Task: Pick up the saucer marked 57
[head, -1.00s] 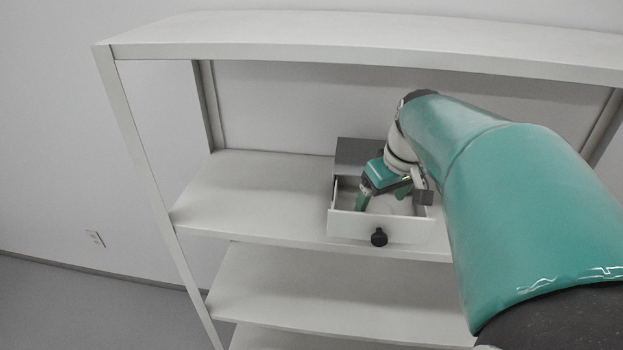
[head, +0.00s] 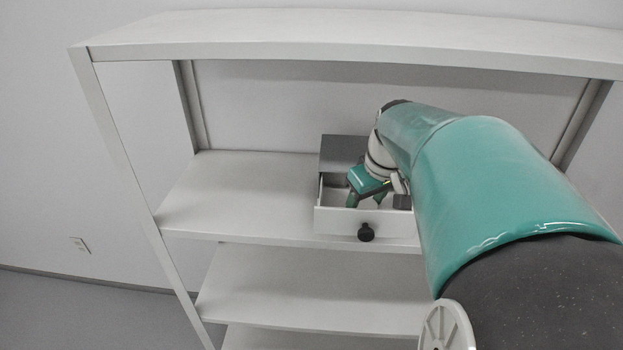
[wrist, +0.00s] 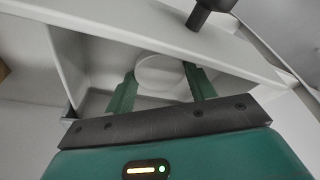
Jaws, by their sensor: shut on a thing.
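A round white saucer (wrist: 160,73) lies between my gripper's two green fingers in the wrist view, inside the open white drawer (wrist: 190,37). My gripper (wrist: 161,88) is shut on the saucer. No number can be read on it. In the head view my gripper (head: 366,201) reaches down into the drawer (head: 335,220) from above. I cannot make out the saucer there. Whether it is clear of the drawer floor cannot be told.
The drawer belongs to a grey-topped box (head: 340,150) on the middle board of a white shelf (head: 230,195). A black knob (head: 366,232) sticks out of its front. The upper board (head: 330,45) hangs above. The board left of the box is bare.

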